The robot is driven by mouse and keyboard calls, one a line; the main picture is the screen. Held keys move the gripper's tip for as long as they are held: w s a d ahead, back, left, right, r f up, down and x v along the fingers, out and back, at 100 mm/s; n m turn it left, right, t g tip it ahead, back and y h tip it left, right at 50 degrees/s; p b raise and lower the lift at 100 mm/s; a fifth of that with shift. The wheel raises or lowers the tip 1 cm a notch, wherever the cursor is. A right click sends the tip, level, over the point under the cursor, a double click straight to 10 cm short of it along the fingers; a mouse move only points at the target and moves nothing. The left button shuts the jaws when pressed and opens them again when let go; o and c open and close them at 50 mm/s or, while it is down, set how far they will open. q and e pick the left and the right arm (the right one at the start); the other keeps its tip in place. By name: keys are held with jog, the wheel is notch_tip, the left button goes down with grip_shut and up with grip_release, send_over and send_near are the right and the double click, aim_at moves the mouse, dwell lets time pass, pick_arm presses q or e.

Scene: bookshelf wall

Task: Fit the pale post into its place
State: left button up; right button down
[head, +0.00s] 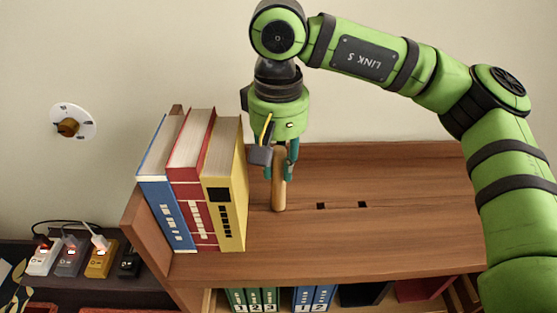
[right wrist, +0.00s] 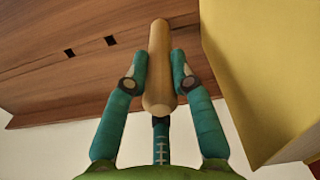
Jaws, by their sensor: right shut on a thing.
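The pale post (head: 279,190) is a round wooden rod, held upright just right of the yellow book. My right gripper (head: 281,162) is shut on its upper part, pointing down. In the right wrist view the post (right wrist: 158,60) lies between both fingers of the gripper (right wrist: 158,78). Its far end meets or hovers just over the shelf top, in line with two dark square holes (head: 320,206) (head: 362,204). I cannot tell whether it sits in a hole, as the post covers that spot. My left gripper is out of view.
Blue, red and yellow books (head: 227,180) stand close on the left, against the end board. The shelf top (head: 410,225) is clear to the right. Plugs (head: 100,260) and a wall dial (head: 70,122) are far left.

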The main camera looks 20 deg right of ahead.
jog(key=shift+f, duration=0.25)
jog(key=c, duration=1)
grip_release()
jog(key=shift+r, duration=0.1)
notch_tip(320, 180, up, 12)
jog(key=shift+f, duration=0.1)
